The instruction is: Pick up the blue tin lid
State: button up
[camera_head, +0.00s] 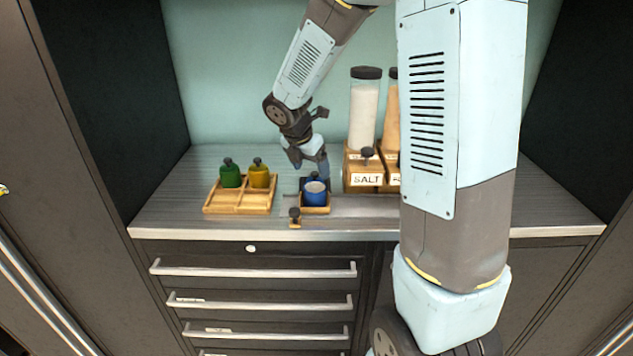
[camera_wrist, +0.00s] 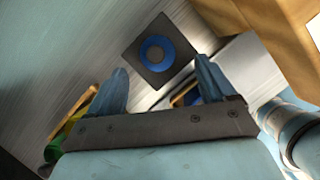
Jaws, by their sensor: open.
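The blue tin lid looks like a round blue piece (camera_wrist: 157,52) with a grey-blue centre, lying on a dark square pad (camera_wrist: 134,54) in the wrist view. In the head view, the lid (camera_head: 315,176) shows only as a small bit behind the open blue tin (camera_head: 316,194), partly hidden by the tin and my fingers. My gripper (camera_head: 309,168) is open, pointing down above the pad. In the wrist view, the fingertips of my gripper (camera_wrist: 161,66) stand apart with nothing between them, and the lid appears beyond them. I see no contact with it.
A wooden tray (camera_head: 238,209) at left holds a green tin (camera_head: 230,175) and a yellow tin (camera_head: 259,175) with dark knobs. A wooden stand (camera_head: 365,166) with a tall salt jar (camera_head: 363,112) is close at right. A small knobbed wooden piece (camera_head: 295,219) lies near the counter's front edge.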

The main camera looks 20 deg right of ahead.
aim_at(312, 176)
jog(key=shift+a+x, duration=0.2)
jog(key=shift+x, duration=2.05)
jog(key=shift+c, duration=0.2)
jog(key=c, duration=1.1)
